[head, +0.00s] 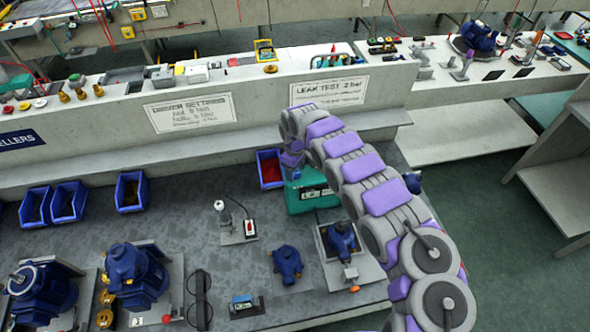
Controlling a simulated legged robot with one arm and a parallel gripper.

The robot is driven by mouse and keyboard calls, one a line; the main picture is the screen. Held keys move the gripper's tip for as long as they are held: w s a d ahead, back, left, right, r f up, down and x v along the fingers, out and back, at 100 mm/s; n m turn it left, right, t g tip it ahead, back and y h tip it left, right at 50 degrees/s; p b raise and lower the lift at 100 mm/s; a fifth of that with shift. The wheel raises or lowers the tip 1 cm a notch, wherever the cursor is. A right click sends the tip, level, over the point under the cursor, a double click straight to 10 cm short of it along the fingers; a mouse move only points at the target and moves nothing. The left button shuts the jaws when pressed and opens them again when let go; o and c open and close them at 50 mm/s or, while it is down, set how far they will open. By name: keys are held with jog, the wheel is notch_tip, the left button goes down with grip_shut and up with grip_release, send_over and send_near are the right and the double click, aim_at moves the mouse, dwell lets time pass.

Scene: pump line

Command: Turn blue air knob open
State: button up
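My arm rises from the lower right, and its end bends down over the bench. My gripper (292,161) is small and dark here, at the upper left of a teal box (300,197); whether its fingers are open is not clear. I cannot tell whether it touches the box. No blue air knob can be made out with certainty; my arm hides part of the box. A small dark blue thing (412,183) shows just right of my arm, too small to identify.
A blue bin with red contents (268,170) stands left of the teal box. A blue pump (342,238) on a plate and a loose blue housing (287,262) lie in front. A low wall with a "LEAK TEST 2 bar" sign (329,91) stands behind.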

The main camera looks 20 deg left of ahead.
jog(key=shift+s+d, duration=0.1)
jog(key=shift+r, duration=0.1)
notch_tip(320, 180, up, 17)
jog(key=shift+r+p, duration=0.1)
jog(key=shift+p, duration=0.25)
dwell(0.7)
